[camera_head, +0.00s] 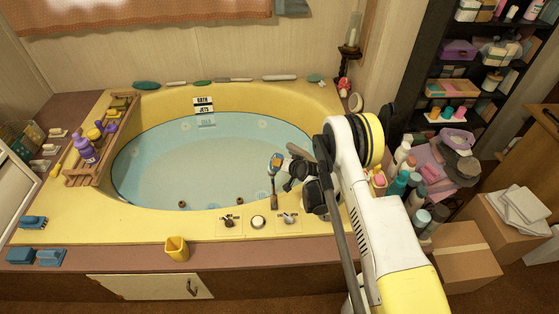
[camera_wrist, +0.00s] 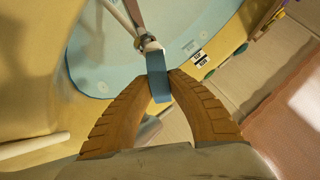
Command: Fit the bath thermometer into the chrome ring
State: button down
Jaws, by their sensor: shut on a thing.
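My gripper (camera_head: 276,162) is over the front right part of the water in the tub. In the wrist view, the orange ribbed fingers of my gripper (camera_wrist: 159,84) are shut on the blue end of the bath thermometer (camera_wrist: 156,66). A paler, thin part runs from the blue end toward the top of the wrist view. In the head view the thermometer (camera_head: 273,186) hangs down roughly upright from the fingers, small and partly covered by them. I cannot make out the chrome ring for certain in either view.
The yellow tub rim (camera_head: 150,226) surrounds the water. Controls (camera_head: 289,218) and a yellow cup (camera_head: 176,248) stand at the front. A wooden tray (camera_head: 75,178) with a purple bottle (camera_head: 85,150) is at the left. Several bottles (camera_head: 414,200) crowd the right, beside my arm.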

jog(key=shift+f, duration=0.4)
jog(key=c, duration=1.3)
grip_release()
jog(key=shift+r, duration=0.1)
